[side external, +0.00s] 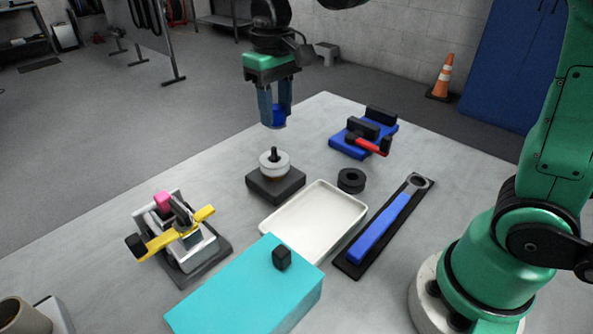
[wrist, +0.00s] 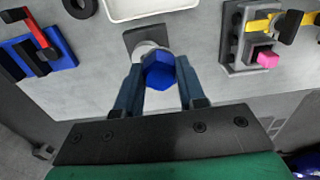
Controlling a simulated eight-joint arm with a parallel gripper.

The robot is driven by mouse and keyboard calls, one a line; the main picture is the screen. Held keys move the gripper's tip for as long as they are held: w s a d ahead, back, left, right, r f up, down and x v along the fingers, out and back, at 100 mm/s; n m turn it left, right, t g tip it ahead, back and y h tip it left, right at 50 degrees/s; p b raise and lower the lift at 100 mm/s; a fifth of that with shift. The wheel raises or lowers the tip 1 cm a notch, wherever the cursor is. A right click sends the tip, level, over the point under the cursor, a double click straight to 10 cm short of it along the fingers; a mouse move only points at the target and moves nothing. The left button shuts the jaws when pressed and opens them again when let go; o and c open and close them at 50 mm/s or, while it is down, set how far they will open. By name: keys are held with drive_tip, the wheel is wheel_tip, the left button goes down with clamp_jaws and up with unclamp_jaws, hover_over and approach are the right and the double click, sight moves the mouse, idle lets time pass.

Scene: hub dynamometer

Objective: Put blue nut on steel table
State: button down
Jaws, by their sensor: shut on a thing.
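The blue nut (wrist: 159,70) is a hex piece held between the two fingers of my gripper (wrist: 160,92) in the wrist view. In the side view the blue nut (side external: 279,116) shows between the fingertips of my gripper (side external: 275,115), in the air above the table. Below it a dark square base (side external: 276,187) carries a pale round hub (side external: 274,162) with a dark upright stud. The nut is apart from the stud. The steel table (side external: 120,215) is a grey top under all these parts.
A white tray (side external: 314,213) lies in the middle, with a black ring (side external: 351,180) and a blue-handled wrench (side external: 380,229) to its right. A blue vise-like fixture (side external: 350,146), a yellow-levered fixture (side external: 180,236) and a cyan box (side external: 245,296) stand around. Bare table shows at the left and far right.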

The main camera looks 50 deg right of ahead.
wheel_tip(320, 180, up, 2)
hover_over(231, 257)
drive_tip(key=s, duration=0.2)
drive_tip(key=f, duration=1)
drive_tip(key=a+f, duration=0.1)
drive_tip(key=f, duration=0.4)
drive_tip(key=shift+f, duration=2.3)
drive_tip(key=c, duration=0.5)
unclamp_jaws()
drive_tip(key=shift+f, duration=0.1)
